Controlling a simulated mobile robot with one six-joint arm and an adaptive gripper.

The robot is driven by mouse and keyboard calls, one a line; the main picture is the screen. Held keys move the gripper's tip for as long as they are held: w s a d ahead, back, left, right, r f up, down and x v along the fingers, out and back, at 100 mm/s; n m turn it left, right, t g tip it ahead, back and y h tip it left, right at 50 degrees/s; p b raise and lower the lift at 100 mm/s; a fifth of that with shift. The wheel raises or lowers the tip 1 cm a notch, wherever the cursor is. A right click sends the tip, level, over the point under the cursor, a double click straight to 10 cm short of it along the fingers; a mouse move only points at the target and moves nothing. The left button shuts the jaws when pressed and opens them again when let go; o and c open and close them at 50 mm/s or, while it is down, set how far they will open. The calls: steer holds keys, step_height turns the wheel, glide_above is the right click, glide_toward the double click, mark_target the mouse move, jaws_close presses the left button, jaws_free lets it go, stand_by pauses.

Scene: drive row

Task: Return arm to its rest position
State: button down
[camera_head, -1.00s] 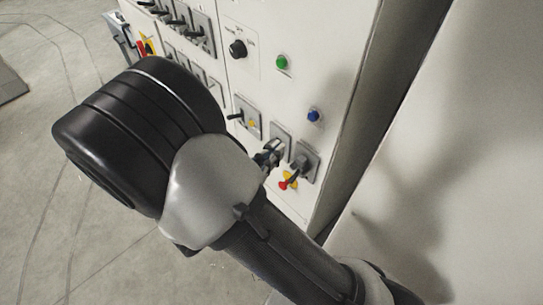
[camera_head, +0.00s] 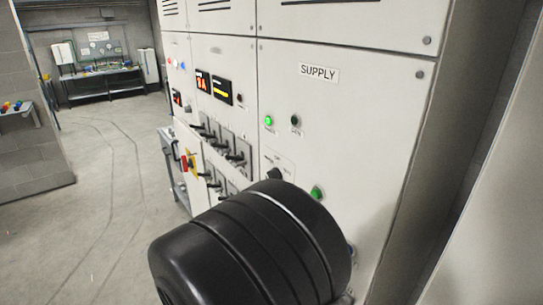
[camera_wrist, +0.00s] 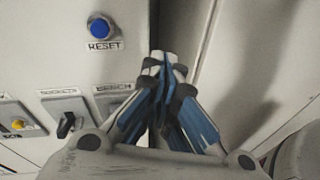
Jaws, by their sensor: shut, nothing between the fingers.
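My gripper (camera_wrist: 165,70) shows in the wrist view, its fingers shut together with nothing between them. It points towards the right edge of the white cabinet front and touches nothing that I can make out. In the head view my black arm joint (camera_head: 250,250) covers the lower middle of the cabinet, and the gripper is hidden there.
The white SUPPLY cabinet (camera_head: 330,140) has lit green lamps and switch rows (camera_head: 228,148). A red-yellow switch (camera_head: 188,162) sits at its left. The wrist view shows a blue RESET button (camera_wrist: 99,27) and a black switch (camera_wrist: 66,124). A bench (camera_head: 100,78) stands far back. Floor at left (camera_head: 100,200) is clear.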

steer(key=s+d+f+m+g+y+b, duration=0.2)
steer(key=s+d+m+g+y+b, duration=0.15)
steer(key=s+m, duration=0.25)
steer(key=s+d+f+m+g+y+b, duration=0.3)
steer(key=s+m+g+y, duration=0.15)
steer(key=m, duration=0.25)
steer(key=shift+s+a+r+m+t+y+b, duration=0.1)
steer(key=shift+s+a+m+t+y+b, duration=0.2)
steer(key=shift+a+m+t+y+b, duration=0.65)
steer(key=shift+s+a+r+m+t+y+b, duration=0.1)
steer(key=shift+s+a+m+t+y+b, duration=0.35)
steer(key=shift+m+t+y+b, duration=0.95)
steer(key=shift+s+a+m+t+y+b, duration=0.2)
steer(key=shift+a+m+t+y+b, duration=0.5)
steer(key=shift+m, duration=0.95)
